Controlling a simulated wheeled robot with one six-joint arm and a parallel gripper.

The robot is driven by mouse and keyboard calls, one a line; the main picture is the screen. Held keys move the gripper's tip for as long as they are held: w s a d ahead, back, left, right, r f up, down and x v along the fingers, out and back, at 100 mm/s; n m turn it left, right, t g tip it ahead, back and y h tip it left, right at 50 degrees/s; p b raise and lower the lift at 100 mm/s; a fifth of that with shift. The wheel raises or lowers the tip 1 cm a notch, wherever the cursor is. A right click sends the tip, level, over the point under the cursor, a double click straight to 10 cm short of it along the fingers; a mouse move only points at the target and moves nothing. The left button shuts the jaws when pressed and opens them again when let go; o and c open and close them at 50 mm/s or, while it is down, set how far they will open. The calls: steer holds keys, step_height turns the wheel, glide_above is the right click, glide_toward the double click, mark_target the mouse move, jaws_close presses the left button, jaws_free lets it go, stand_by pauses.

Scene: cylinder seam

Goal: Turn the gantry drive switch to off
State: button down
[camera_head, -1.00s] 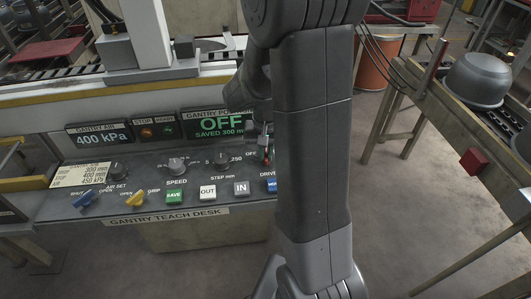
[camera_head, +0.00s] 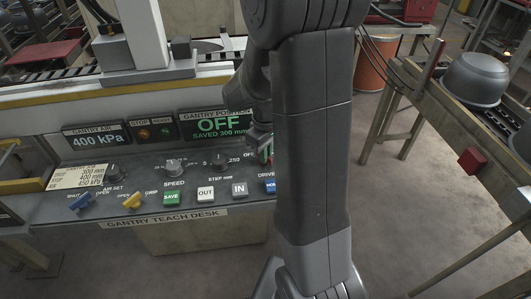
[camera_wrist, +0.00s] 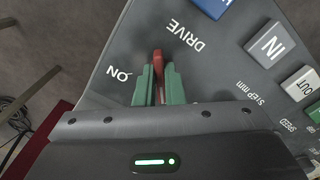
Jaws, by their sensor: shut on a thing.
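The gantry drive switch is a red lever (camera_wrist: 158,63) on the teach desk, between the printed ON and DRIVE labels in the wrist view. My gripper (camera_wrist: 159,75) is shut on it, with a green finger on each side. The lever's red end shows past the fingertips; its base is hidden. In the head view my gripper (camera_head: 262,148) is over the right part of the desk, and my arm hides most of the switch. The position display (camera_head: 218,125) reads OFF, saved 300 mm. I cannot tell the lever's exact setting.
The gantry teach desk (camera_head: 120,219) carries air set, speed and step knobs, blue and yellow levers, and SAVE, OUT and IN buttons (camera_head: 239,189) close by. A blue button (camera_wrist: 212,6) lies near DRIVE. A bench with a grey pot (camera_head: 477,80) stands at right. Floor between is clear.

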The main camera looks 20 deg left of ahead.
steer(key=shift+w+r+n, duration=0.1)
steer(key=shift+n, duration=0.6)
steer(key=c, duration=1.5)
jaws_free()
step_height(320, 180, up, 14)
steer(key=shift+f, duration=0.15)
step_height(320, 180, down, 14)
steer(key=shift+f, duration=0.1)
